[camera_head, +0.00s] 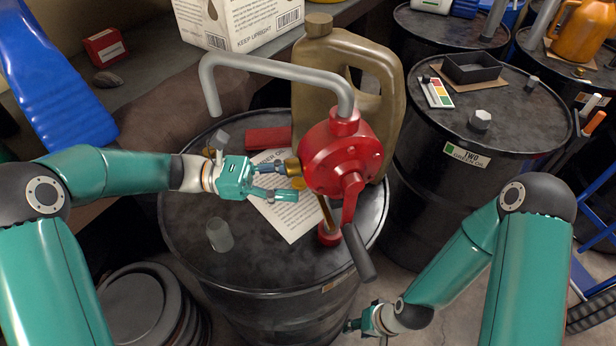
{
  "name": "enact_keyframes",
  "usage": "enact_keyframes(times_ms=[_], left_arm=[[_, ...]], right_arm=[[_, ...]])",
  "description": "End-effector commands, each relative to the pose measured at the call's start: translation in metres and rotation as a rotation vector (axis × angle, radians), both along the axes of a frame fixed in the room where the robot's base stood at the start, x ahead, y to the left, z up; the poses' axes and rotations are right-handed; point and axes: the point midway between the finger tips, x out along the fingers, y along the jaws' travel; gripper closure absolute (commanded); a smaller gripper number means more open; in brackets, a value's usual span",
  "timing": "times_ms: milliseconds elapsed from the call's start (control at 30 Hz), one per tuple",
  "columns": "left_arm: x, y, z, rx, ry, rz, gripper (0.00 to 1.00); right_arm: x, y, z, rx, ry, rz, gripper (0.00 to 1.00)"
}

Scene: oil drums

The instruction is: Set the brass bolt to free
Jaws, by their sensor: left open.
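A red rotary hand pump (330,160) with a grey spout pipe and a crank handle stands on the nearest black drum (195,250). A small brass part, seemingly the brass bolt (292,166), sticks out of the pump's left side. My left gripper (282,181) is open right beside it, its fingers pointing right at the brass. One finger is level with the brass and the other is lower. I cannot tell whether they touch it, or which setting the bolt is in. My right gripper (352,326) is low, at the drum's front right, partly hidden by its own arm.
An olive jerrycan (385,45) stands close behind the pump. A second drum (440,190) stands at right, with a black tray (470,68) on top.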

Motion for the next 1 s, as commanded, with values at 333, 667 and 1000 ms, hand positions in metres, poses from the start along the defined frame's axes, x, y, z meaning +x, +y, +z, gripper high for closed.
enact_keyframes(times_ms=[333,667,1000], left_arm=[[-0.004,-0.033,0.0,0.001,0.0,0.0,0.52],[-0.004,-0.034,-0.001,0.001,0.0,0.001,0.6],[-0.004,-0.034,-0.001,0.0,0.0,0.0,1.0]], right_arm=[[0.0,0.0,0.008,0.0,0.0,0.0,0.6],[0.0,0.0,0.007,0.0,0.0,0.0,0.6],[0.0,0.0,0.007,0.0,0.0,0.0,0.6]])
